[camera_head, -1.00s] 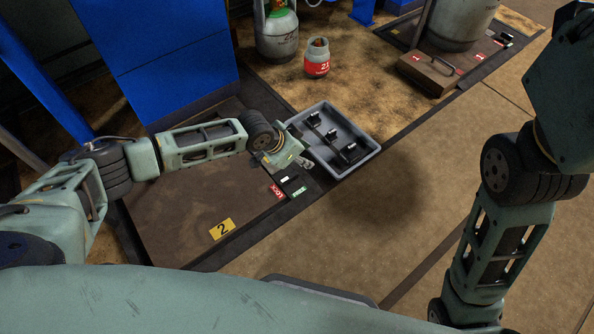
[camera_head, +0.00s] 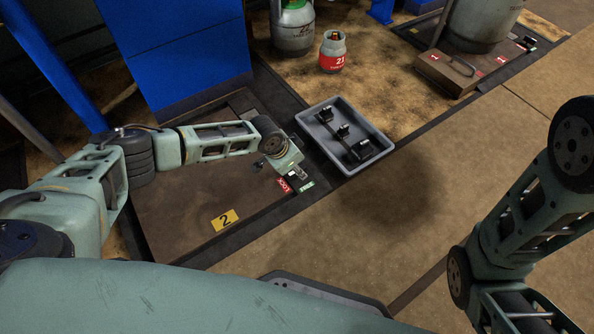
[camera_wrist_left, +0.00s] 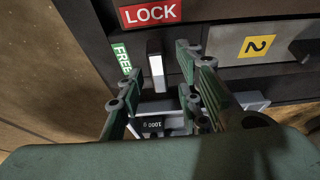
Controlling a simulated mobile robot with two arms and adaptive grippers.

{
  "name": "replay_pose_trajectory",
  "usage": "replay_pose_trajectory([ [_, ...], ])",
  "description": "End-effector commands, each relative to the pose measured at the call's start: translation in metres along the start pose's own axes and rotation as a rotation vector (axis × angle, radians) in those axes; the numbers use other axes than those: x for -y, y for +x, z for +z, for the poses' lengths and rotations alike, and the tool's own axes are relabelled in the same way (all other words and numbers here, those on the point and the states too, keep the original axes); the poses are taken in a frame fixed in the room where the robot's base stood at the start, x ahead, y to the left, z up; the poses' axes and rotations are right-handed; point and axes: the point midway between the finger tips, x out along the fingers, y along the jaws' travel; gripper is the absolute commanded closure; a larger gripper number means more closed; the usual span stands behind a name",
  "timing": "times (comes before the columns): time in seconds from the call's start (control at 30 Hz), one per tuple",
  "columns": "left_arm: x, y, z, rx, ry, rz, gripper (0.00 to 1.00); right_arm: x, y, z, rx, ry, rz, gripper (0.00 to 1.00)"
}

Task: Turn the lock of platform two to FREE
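Platform two (camera_head: 185,200) is a brown floor plate with a yellow "2" sign. At its right edge are a red LOCK label (camera_head: 284,187) and a green FREE label (camera_head: 306,186). In the left wrist view, a black and white lock lever (camera_wrist_left: 156,68) stands just below the LOCK label (camera_wrist_left: 151,12), with the FREE label (camera_wrist_left: 121,58) to its left. The lever points towards LOCK. My left gripper (camera_wrist_left: 158,66) is open, its fingers on either side of the lever; contact is unclear. My right gripper is out of view.
A grey tray (camera_head: 375,130) with dark weights stands beside the platform. A small red-labelled cylinder (camera_head: 333,53) stands behind. The floor at the right is clear.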

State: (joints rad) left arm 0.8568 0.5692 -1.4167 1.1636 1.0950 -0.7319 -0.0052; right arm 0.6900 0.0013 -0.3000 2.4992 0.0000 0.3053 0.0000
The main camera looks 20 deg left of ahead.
Motion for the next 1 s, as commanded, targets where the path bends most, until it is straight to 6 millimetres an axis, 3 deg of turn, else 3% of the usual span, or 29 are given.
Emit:
replay_pose_trajectory([
  [0.3, -0.0005, 0.0012, -0.0005, 0.000, 0.001, 0.001, 0.68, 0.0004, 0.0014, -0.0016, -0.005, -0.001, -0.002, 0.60],
  [0.67, -0.0005, 0.0012, -0.0003, 0.000, 0.000, 0.001, 1.00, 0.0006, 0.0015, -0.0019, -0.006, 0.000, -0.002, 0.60],
  [1.0, -0.0011, 0.0001, -0.0005, 0.000, -0.011, -0.003, 1.00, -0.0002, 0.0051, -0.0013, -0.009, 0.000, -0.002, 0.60],
])
